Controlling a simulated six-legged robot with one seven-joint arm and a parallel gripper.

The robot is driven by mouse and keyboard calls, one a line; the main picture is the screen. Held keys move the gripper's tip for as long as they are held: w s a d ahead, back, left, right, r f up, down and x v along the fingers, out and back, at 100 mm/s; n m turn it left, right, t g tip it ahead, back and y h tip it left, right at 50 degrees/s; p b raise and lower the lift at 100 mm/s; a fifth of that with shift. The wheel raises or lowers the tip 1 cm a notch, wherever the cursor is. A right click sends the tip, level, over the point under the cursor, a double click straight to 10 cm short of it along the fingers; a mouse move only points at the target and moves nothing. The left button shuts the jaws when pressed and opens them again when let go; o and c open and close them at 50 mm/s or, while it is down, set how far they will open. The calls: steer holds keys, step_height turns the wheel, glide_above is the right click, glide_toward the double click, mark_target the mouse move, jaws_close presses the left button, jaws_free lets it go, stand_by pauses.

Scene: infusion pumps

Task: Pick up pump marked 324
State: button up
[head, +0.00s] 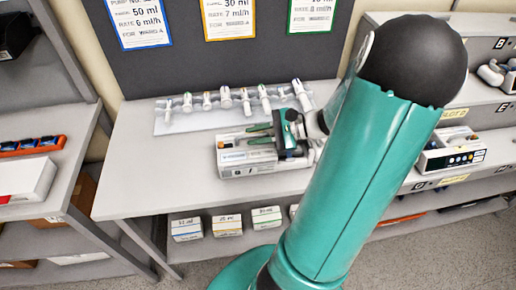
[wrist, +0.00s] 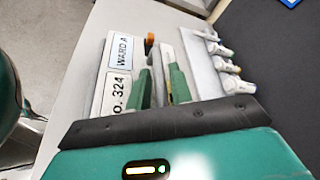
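The pump marked 324 (wrist: 103,75) lies on the table, with "O. 324" and "WARD A" labels legible on its white face in the wrist view. In the head view the white and grey pump (head: 238,160) sits near the middle of the grey table. My gripper (head: 259,133) is over the pump's back part, with its two green fingers pointing left and apart. In the wrist view my gripper (wrist: 160,75) has its fingers spread on either side of a dark grey upper part of the pump. Whether either finger touches it is hard to see.
A clear tray (head: 175,126) with several white, colour-capped items lies behind the pump. Rate cards (head: 228,15) hang on the dark back panel. Small boxes (head: 227,225) stand on the shelf below. Another pump (head: 452,155) is on the right shelf. The table's left part is bare.

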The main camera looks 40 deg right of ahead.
jaws_close()
stand_by(1.4)
